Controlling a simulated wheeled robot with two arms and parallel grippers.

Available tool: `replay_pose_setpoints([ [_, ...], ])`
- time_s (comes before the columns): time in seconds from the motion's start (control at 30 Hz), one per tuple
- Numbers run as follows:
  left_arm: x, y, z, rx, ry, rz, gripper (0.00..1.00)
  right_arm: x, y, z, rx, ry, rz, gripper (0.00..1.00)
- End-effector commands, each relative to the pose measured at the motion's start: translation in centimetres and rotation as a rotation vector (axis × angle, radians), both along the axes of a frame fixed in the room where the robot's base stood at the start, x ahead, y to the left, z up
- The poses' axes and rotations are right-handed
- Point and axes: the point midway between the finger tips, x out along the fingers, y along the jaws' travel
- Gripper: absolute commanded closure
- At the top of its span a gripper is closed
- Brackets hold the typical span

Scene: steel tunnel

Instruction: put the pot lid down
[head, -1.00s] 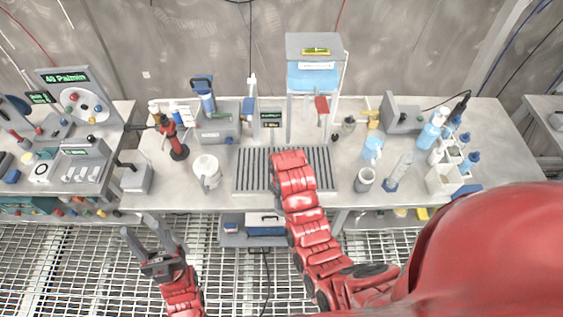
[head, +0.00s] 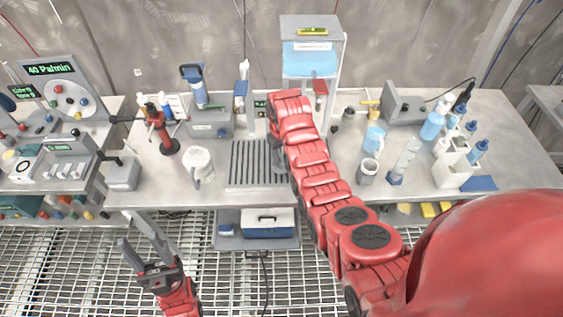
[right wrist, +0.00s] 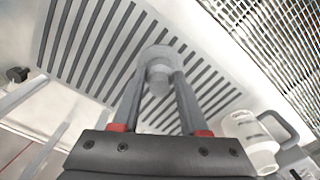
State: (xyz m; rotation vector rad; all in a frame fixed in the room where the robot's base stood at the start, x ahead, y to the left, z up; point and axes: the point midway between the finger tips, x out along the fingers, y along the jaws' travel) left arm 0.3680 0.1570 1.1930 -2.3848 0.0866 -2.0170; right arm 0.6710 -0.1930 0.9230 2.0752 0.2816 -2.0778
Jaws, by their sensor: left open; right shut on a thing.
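My right gripper (right wrist: 158,82) is shut on a small pale grey round piece, which I take to be the pot lid (right wrist: 158,58). It is held over the slatted grey drain plate, and I cannot tell how high. In the head view my red right arm hides most of this gripper and the lid; only a grey part shows beside the arm. A white pot with a side handle (head: 198,165) stands on the bench left of the plate and also shows in the right wrist view (right wrist: 248,148). My left gripper (head: 142,246) is open and empty in front of the bench.
The slatted plate (head: 250,164) lies in the middle of the steel bench. A grey cup (head: 368,172), bottles and a white rack (head: 452,168) stand at the right. Bare bench lies around the pot.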

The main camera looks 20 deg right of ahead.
Motion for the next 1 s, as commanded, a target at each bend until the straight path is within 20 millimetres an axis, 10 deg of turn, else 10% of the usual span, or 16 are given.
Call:
replay_pose_setpoints([
  [0.9, 0.0, 0.0, 1.8, 0.0, 0.0, 0.0, 0.5, 0.3, -0.1, -4.0, 0.0, -0.003, 0.0, 1.0],
  [0.93, 0.0, 0.0, 2.0, 0.0, 0.0, 0.0, 0.5, 0.3, -0.1, -3.9, 0.0, -0.003, 0.0, 0.53],
  [1.0, 0.0, 0.0, 2.0, 0.0, 0.0, 0.0, 0.5, 0.3, -0.1, -3.8, 0.0, -0.003, 0.0, 0.4],
])
